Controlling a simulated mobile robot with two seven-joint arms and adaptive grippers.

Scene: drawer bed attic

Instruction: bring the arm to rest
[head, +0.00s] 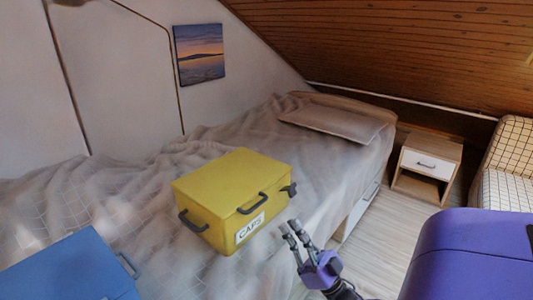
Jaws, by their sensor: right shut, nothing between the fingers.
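My right gripper (290,234) comes up from the bottom of the head view, just right of the yellow box's front corner. Its fingers are shut with nothing between them. They point up and left and look apart from the box, though the exact gap is hard to tell. The right arm's lower part leaves the frame at the bottom. My left gripper is not in view.
A yellow box (215,182) labelled CAPS, lid closed, sits on the rumpled bed (110,190). A blue box (70,270) is at the lower left. A nightstand (428,158), a chequered chair (510,150) and light floor (385,225) lie right.

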